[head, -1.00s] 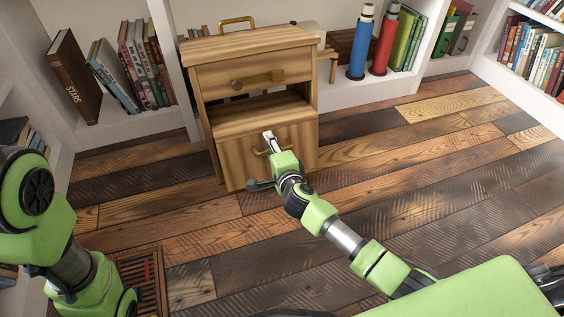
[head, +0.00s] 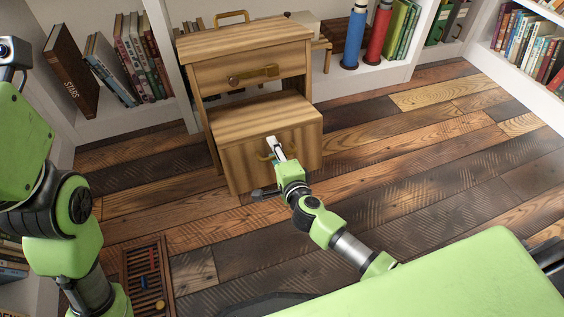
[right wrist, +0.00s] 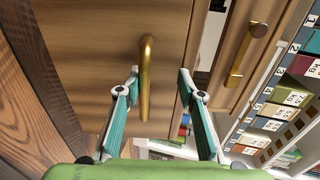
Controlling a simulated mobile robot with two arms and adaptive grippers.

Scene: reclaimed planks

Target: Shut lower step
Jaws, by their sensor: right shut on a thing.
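The wooden step cabinet (head: 245,38) stands against the shelves. Its lower step (head: 262,118) sticks out toward me below the upper drawer front, with a flat top and a brass handle on its front. My right gripper (head: 274,145) is at that front. Visible gaps beside the handle make the grip look loose there. The left arm stands at the left edge, its fingers out of view.
An upper brass handle (head: 252,76) is on the drawer front above. Blue (head: 355,35) and red (head: 379,32) cylinders stand on the shelf at right. A slatted wooden tray (head: 147,280) lies on the floor near my left arm. Plank floor right of the cabinet is clear.

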